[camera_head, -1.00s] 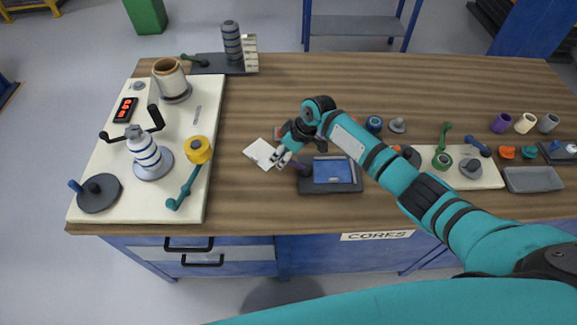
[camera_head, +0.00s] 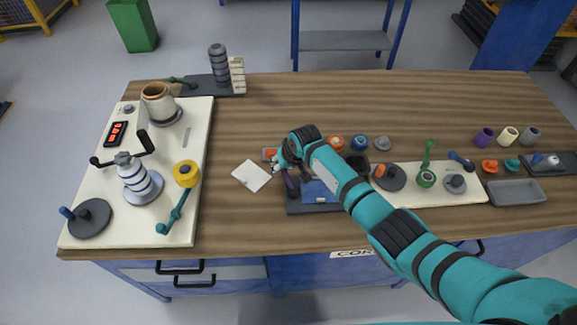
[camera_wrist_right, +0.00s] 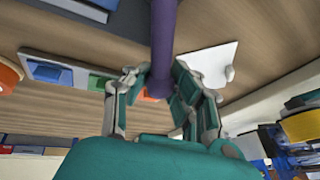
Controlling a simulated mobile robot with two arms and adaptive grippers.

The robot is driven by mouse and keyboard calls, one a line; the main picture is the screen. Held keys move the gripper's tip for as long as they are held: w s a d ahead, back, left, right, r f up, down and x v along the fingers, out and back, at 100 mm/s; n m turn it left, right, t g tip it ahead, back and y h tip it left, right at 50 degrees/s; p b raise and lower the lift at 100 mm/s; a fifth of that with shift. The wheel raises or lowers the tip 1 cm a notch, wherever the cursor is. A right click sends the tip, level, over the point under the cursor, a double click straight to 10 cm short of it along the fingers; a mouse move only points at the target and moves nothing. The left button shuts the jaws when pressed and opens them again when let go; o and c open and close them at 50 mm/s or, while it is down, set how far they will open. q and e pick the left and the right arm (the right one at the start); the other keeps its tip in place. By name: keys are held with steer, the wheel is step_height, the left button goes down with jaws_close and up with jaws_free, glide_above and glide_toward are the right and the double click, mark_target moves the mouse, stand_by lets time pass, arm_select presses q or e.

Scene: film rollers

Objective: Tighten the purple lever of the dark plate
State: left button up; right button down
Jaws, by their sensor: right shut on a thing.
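The dark plate (camera_head: 330,207) lies near the front edge of the table, with a blue inset on top. The purple lever (camera_head: 292,184) stands at its left end. My right arm reaches in from the right across the plate. My right gripper (camera_head: 280,168) is at the lever, at the back-left corner of the plate. In the right wrist view the purple lever (camera_wrist_right: 163,40) runs down between the fingers of the right gripper (camera_wrist_right: 158,88), which are shut on it. A corner of the dark plate (camera_wrist_right: 122,18) shows at the top left there. My left gripper is not in view.
A white sheet (camera_head: 252,176) lies left of the plate. A cream board (camera_head: 75,222) with cranks and rollers fills the table's left end. Another cream board (camera_head: 455,192) with a green lever (camera_head: 428,160) is at the right. The table's back middle is clear.

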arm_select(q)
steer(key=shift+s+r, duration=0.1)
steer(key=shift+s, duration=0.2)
arm_select(e)
steer(key=shift+w+d+r+m, duration=0.15)
steer(key=shift+w+r+m, duration=0.1)
steer(key=shift+m, duration=0.05)
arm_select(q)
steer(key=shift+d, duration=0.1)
arm_select(e)
steer(key=c, duration=1.3)
jaws_free()
steer(key=shift+c, duration=0.2)
steer(key=o, duration=0.3)
steer(key=shift+s, duration=0.2)
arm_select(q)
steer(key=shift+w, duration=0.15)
arm_select(e)
steer(key=shift+f, duration=0.1)
steer(key=v, duration=1.2)
